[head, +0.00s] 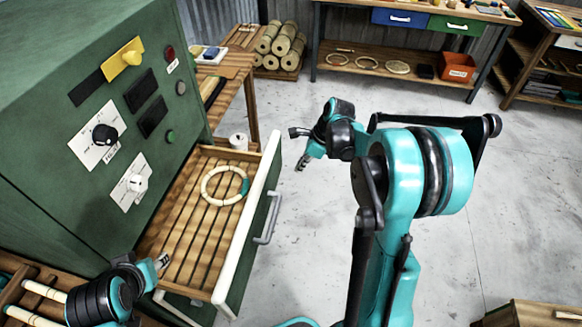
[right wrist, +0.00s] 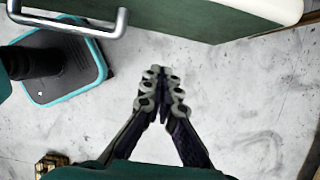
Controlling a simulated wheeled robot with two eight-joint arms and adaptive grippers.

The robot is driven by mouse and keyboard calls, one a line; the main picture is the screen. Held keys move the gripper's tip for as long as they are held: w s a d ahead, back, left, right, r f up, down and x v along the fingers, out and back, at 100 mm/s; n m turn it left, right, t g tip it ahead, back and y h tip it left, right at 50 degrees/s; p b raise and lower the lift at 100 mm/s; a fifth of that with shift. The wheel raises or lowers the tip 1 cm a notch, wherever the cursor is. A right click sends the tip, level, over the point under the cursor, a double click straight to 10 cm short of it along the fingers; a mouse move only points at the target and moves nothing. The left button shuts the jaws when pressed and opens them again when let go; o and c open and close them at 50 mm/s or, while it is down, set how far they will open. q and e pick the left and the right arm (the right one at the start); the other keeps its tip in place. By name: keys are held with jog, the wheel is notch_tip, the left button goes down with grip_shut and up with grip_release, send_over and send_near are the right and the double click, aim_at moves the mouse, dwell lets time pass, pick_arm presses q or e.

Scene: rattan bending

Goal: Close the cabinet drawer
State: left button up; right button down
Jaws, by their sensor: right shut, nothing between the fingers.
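The cabinet drawer (head: 190,215) is pulled out of the green cabinet (head: 60,110). Its slatted wooden bottom shows, and a pale rattan ring (head: 225,170) with a teal band lies inside. Its green front has a white top edge and a grey handle (head: 268,217); the handle also shows at the upper left of the right wrist view (right wrist: 70,24). My right gripper (head: 301,164) is shut and empty, in front of the drawer front and apart from it; its fingers meet in the right wrist view (right wrist: 161,76). My left gripper (head: 162,262) is by the drawer's near side; its jaw opening is unclear.
A wooden side table (head: 235,68) with a white cup-like item (head: 238,142) stands behind the drawer. A workbench (head: 400,72) with rings and an orange box (head: 457,67) is at the back. Rattan rolls (head: 280,45) lie beside it.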

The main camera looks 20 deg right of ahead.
jog(key=b, duration=0.3)
send_near(274, 185)
notch_tip(274, 185, down, 3)
jog(key=s+d, duration=0.2)
pick_arm(q)
jog(key=shift+w+f+b, duration=0.1)
jog(key=shift+f+b, duration=0.35)
jog(key=shift+f, duration=1.7)
pick_arm(e)
jog(key=shift+w+a+f, duration=0.15)
jog(key=shift+w+a, duration=0.45)
jog(key=shift+a, duration=0.2)
jog(key=shift+w+a+f, duration=0.15)
jog(key=shift+w+a, duration=0.45)
jog(key=shift+a, duration=0.25)
jog(key=shift+a, duration=0.1)
